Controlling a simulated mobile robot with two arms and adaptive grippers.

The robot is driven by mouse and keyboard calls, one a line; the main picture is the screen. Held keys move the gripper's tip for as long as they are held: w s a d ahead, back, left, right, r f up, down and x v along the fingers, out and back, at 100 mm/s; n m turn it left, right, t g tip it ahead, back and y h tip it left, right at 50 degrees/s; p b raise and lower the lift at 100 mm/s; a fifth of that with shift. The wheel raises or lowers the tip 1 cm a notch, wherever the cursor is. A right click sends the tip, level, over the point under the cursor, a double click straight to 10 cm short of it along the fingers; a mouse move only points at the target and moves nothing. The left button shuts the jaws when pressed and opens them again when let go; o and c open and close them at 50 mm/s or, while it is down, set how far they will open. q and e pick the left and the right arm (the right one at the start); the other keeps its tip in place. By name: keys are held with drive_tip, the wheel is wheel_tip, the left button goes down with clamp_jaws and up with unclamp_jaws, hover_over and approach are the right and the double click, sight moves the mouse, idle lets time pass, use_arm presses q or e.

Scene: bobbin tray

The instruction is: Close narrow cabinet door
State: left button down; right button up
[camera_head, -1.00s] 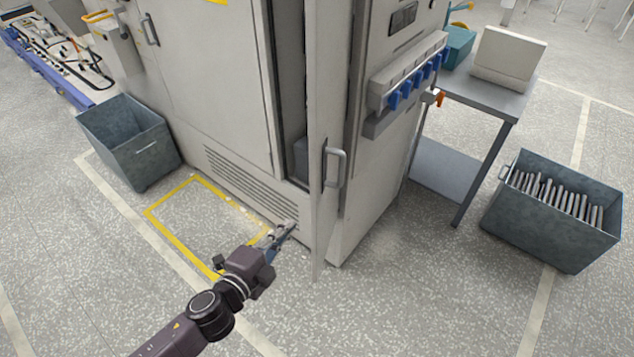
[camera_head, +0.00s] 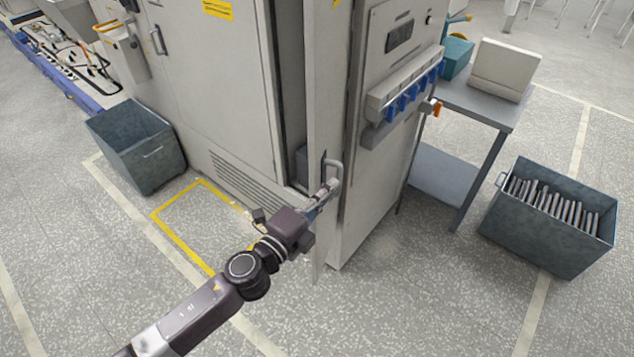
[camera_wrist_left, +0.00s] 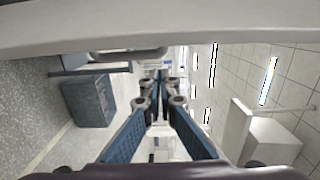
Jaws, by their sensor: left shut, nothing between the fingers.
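The narrow cabinet door (camera_head: 325,100) is a tall light grey panel. It stands open, seen nearly edge-on, with a dark gap on its left into the cabinet. Its bar handle (camera_head: 336,168) sticks out on the right; a handle (camera_wrist_left: 130,55) also shows in the left wrist view, below a broad grey panel across the top. My left gripper (camera_head: 330,188) is shut and empty at the door, just below the handle; its blue-padded fingers show in the left wrist view (camera_wrist_left: 160,88). I cannot tell whether it touches the door. My right gripper is out of view.
The wide cabinet door (camera_head: 215,90) to the left is shut. A grey bin (camera_head: 150,160) stands at left, and a bin of rods (camera_head: 550,235) at right. A side table (camera_head: 480,110) stands beside the cabinet. The floor in front is clear.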

sight(316, 187)
use_arm(q)
drive_tip(key=a, duration=0.3)
drive_tip(key=shift+w+a+f, duration=0.1)
drive_tip(key=shift+w, duration=0.05)
drive_tip(key=shift+w, duration=0.1)
